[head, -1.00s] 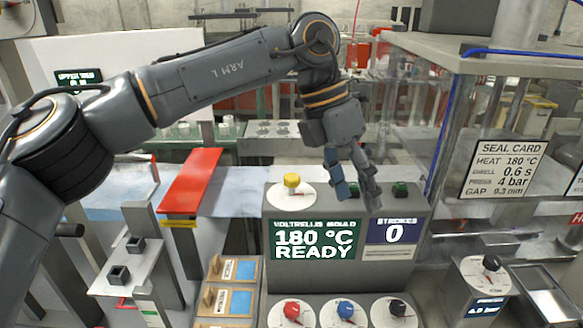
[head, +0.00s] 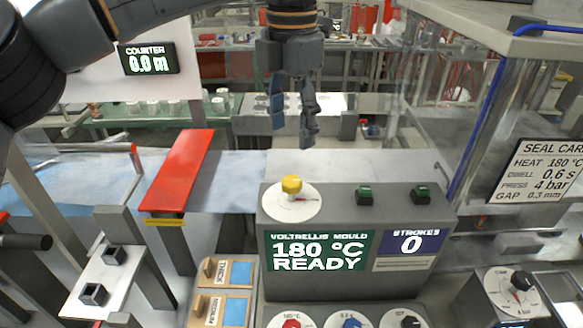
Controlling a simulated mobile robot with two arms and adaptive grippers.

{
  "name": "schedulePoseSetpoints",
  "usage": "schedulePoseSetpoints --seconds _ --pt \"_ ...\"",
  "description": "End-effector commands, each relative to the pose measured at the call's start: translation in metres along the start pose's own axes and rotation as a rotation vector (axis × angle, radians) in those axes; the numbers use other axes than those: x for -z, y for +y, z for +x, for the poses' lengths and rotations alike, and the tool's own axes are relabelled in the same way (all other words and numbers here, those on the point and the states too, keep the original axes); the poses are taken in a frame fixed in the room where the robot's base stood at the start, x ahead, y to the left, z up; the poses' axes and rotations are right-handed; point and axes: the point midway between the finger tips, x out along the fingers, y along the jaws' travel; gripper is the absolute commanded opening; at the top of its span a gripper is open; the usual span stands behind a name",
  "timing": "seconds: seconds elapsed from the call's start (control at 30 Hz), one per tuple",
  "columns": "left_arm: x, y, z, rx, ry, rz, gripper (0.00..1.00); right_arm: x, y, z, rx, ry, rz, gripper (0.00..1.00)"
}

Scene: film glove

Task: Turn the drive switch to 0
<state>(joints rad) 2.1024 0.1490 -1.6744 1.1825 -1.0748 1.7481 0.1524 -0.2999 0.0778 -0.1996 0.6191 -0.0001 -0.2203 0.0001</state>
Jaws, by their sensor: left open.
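No readable label in the head view names a drive switch. A yellow knob (head: 291,184) stands on a round white dial (head: 272,203) with a red pointer mark, on top of the grey console (head: 340,205). I cannot tell its setting. My left gripper (head: 293,128) points down with two fingers apart and nothing between them. In the picture it is just above the yellow knob, not touching it. My right gripper is not in view.
The console screen (head: 318,251) reads 180 °C READY; the strokes display (head: 411,243) reads 0. Red, blue and black knobs line the front bottom. A clear-walled cabinet (head: 480,120) stands at right, a red bar (head: 180,170) at left.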

Motion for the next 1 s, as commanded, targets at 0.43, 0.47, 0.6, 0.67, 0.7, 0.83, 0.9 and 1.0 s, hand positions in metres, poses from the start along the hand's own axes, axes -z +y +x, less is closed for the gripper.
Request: schedulePoseSetpoints --seconds 0.43,0.47,0.6,0.67,0.7,0.83,0.9,1.0 --pt "0.001 0.000 0.085 0.002 0.003 -0.001 0.58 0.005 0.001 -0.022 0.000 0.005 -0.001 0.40" --pt "0.001 0.000 0.088 0.001 0.003 -0.001 0.58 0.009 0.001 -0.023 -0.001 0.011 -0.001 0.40" --pt "0.000 0.000 0.099 0.002 0.001 -0.001 0.58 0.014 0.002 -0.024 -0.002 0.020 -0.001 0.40" --pt "0.000 0.000 0.101 0.002 0.000 -0.001 0.58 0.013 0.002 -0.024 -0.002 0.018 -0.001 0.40" --pt "0.000 0.000 0.101 0.002 0.000 -0.001 0.58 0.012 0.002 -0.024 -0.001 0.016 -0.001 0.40" --pt "0.000 0.000 0.102 0.001 0.000 -0.001 0.58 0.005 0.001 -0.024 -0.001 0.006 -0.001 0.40" --pt "0.000 0.000 0.102 0.001 0.000 -0.001 0.58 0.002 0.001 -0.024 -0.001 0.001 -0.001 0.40" --pt "0.000 0.000 0.102 0.001 0.000 -0.001 0.39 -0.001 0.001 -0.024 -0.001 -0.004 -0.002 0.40"
